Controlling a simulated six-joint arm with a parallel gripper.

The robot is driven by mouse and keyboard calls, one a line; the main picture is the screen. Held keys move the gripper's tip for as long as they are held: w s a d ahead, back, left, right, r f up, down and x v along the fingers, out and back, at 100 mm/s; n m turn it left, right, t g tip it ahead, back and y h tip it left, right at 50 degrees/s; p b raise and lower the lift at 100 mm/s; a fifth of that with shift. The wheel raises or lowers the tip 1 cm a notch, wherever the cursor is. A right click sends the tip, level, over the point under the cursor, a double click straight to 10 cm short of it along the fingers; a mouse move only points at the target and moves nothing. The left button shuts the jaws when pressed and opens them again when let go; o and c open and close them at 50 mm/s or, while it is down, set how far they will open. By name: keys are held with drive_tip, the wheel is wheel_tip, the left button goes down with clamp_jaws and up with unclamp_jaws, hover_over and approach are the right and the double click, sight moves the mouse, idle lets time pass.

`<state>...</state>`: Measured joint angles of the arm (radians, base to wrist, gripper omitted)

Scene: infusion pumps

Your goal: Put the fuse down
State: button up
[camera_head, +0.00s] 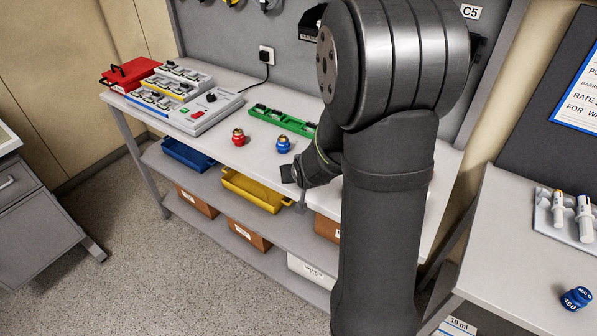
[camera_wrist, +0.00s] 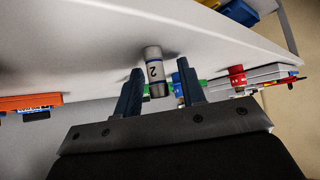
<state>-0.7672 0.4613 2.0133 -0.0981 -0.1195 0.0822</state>
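The fuse, a small pale cylinder with a dark band and a "2" on its label (camera_wrist: 154,71), is between the two fingers of my gripper (camera_wrist: 160,88) in the wrist view. The fingers are apart, with a gap between the fuse and the right finger. The left finger is close to the fuse; I cannot tell if it touches. The fuse's far end appears to meet the pale bench top (camera_wrist: 85,40), with a shadow beside it. In the head view my arm hides most of the gripper, and I cannot make out the fuse there.
A red knob weight (camera_head: 238,138) and a blue one (camera_head: 283,145) stand on the bench (camera_head: 215,150). A green rack (camera_head: 282,120) is behind them. Grey devices (camera_head: 185,95) and a red box (camera_head: 128,74) fill the left end. Trays lie on the shelf below.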

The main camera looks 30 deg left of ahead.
drive_tip(key=shift+s+d+r, duration=0.1)
drive_tip(key=shift+r, duration=0.25)
drive_tip(key=v, duration=0.4)
drive_tip(key=shift+s+d+r, duration=0.1)
drive_tip(key=shift+d+r, duration=0.05)
drive_tip(key=shift+r, duration=0.05)
drive_tip(key=s+d, duration=0.8)
drive_tip(key=shift+s+d, duration=0.25)
drive_tip(key=shift+s, duration=0.05)
drive_tip(key=w+a, duration=0.8)
drive_tip(key=shift+w+a+f, duration=0.2)
drive_tip(key=shift+w+a, duration=0.2)
drive_tip(key=x, duration=0.2)
drive_tip(key=shift+w+a+f, duration=0.15)
drive_tip(key=shift+f, duration=0.15)
drive_tip(key=shift+x, duration=1)
